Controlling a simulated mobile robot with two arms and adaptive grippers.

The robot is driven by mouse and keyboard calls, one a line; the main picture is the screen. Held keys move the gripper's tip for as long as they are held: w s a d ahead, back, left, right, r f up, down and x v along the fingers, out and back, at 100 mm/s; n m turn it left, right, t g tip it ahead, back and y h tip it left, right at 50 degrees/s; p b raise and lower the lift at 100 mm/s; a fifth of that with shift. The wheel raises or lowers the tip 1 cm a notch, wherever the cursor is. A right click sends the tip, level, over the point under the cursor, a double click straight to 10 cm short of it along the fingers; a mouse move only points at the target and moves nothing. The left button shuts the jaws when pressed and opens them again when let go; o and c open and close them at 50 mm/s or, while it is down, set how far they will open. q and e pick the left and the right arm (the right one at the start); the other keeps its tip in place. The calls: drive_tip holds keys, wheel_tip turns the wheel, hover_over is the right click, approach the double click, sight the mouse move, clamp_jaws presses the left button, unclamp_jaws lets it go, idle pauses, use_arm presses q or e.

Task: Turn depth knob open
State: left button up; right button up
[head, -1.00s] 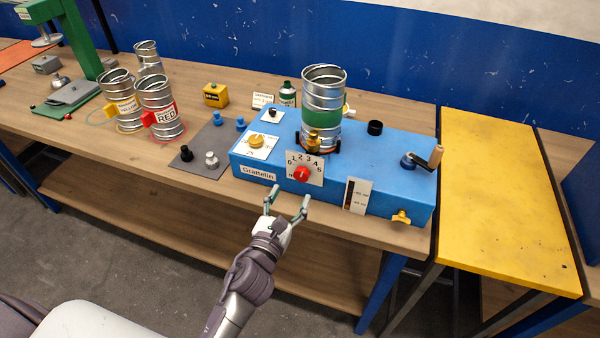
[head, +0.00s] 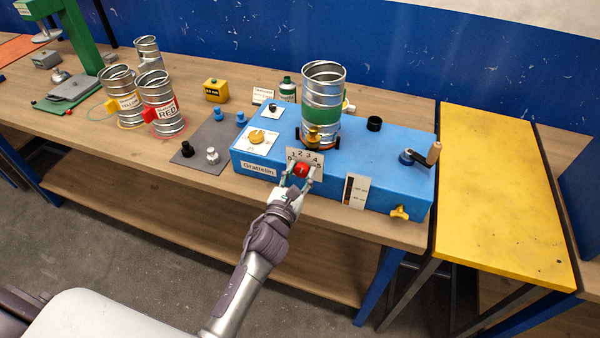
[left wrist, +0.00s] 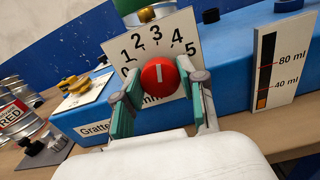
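The red depth knob (head: 302,169) sits on a white dial plate (head: 306,156) numbered 0 to 5, on the front of the blue machine (head: 375,180). In the left wrist view the knob (left wrist: 159,77) faces me, its white mark nearly upright, roughly toward 2 to 3. My left gripper (head: 301,173) is at the knob, with one finger on each side. In the left wrist view the gripper (left wrist: 162,82) looks open, with narrow gaps beside the knob; contact is hard to judge. The fingers hide part of the lower plate. My right gripper is not in view.
A metal duct (head: 323,95) stands on the machine behind the dial. A yellow knob (head: 257,136) is to the left, a level gauge (head: 355,191) and a crank (head: 421,155) to the right. Several ducts stand farther left. The floor in front is clear.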

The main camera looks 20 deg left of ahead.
use_arm(q)
drive_tip(key=c, duration=0.4)
drive_tip(key=shift+c, duration=0.2)
